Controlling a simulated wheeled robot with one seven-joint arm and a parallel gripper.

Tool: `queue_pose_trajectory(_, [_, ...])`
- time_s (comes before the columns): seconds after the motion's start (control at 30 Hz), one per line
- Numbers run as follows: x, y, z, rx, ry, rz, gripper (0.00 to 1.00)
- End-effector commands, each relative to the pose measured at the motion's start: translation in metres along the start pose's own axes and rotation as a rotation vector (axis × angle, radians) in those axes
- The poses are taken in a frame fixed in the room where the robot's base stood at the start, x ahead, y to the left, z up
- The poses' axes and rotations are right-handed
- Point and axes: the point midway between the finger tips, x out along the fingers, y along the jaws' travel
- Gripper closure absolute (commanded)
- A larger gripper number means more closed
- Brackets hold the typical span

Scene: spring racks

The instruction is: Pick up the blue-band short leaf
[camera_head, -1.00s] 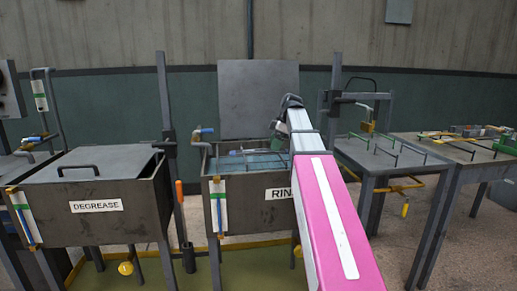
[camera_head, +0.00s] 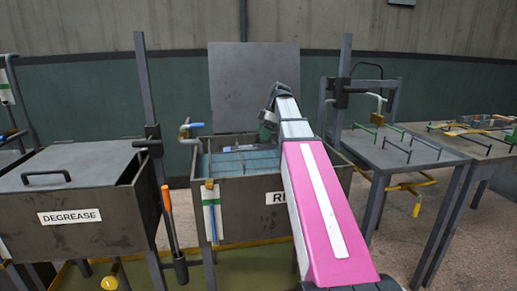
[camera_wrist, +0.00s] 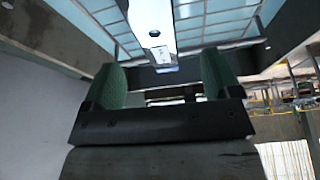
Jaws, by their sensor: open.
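My gripper (camera_head: 268,118) shows small and dark green above the right part of the rinse tank (camera_head: 240,205) in the head view. In the wrist view its two green fingers (camera_wrist: 165,85) stand wide apart, and it is open. A pale strip with a dark hole (camera_wrist: 153,18) shows beyond and above the fingers; I cannot tell what it is. Nothing is seen clamped between the fingers. My arm hides the right front of the rinse tank.
The lidded degrease tank (camera_head: 95,215) stands left. A grey table (camera_head: 400,158) with several upright pegs stands right, and a farther table (camera_head: 465,140) holds several long pieces. A post with an orange-handled tool (camera_head: 168,200) stands between the tanks. A grey panel (camera_head: 254,85) rises behind the rinse tank.

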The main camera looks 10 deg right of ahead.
Motion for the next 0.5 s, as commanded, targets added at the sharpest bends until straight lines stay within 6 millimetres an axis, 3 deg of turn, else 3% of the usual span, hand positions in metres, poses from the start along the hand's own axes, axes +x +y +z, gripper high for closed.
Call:
queue_pose_trajectory(0.27, [0.018,0.002,0.003,0.0,0.0,-0.001,0.17])
queue_pose_trajectory(0.5, [0.05,0.005,0.008,-0.001,0.0,-0.001,0.17])
